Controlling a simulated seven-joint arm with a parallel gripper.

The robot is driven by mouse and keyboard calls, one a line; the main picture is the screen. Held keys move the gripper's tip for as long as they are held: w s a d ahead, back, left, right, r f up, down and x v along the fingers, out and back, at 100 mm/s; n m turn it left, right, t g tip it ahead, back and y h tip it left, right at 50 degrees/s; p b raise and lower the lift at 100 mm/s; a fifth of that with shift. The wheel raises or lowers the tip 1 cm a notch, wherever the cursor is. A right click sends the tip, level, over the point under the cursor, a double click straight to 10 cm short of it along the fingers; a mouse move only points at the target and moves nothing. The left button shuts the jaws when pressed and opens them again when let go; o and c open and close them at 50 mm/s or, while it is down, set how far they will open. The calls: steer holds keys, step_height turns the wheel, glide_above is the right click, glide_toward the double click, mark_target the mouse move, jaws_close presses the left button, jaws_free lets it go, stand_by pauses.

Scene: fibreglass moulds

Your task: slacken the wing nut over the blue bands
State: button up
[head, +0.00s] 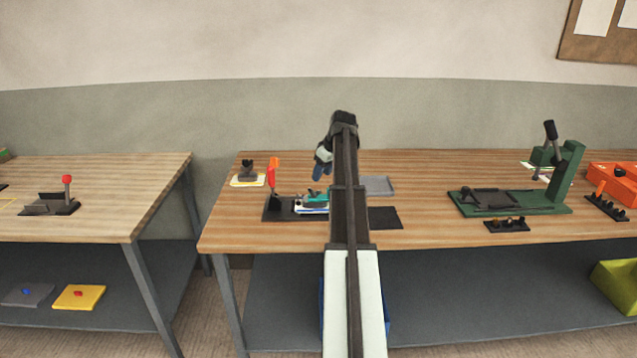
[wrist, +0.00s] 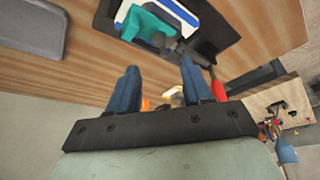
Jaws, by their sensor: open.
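A teal piece (head: 317,198) sits on a white and blue block (head: 311,209) on a black base plate (head: 278,209), partly hidden behind my arm. In the wrist view the teal piece (wrist: 146,22) and the blue and white bands beside it show at the top. A small dark grey part lies against the teal piece there; I cannot tell whether it is the wing nut. My gripper (head: 321,172) has blue fingers and is above and behind the block. In the wrist view my gripper (wrist: 160,68) is open, with nothing between the fingers.
A grey tray (head: 378,185) and a black mat (head: 385,217) lie to the right. A green press (head: 567,178) stands further right. Bare wood lies between the mat and the press.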

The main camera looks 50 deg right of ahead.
mark_target(314, 192)
steer(key=shift+v, duration=2.5)
steer(key=shift+m+h, duration=0.3)
steer(key=shift+m, duration=0.5)
steer(key=x, duration=0.9)
steer(key=a+x, duration=0.1)
steer(key=x, duration=0.3)
steer(key=shift+w+f, duration=0.15)
steer(key=shift+f, duration=0.3)
jaws_close()
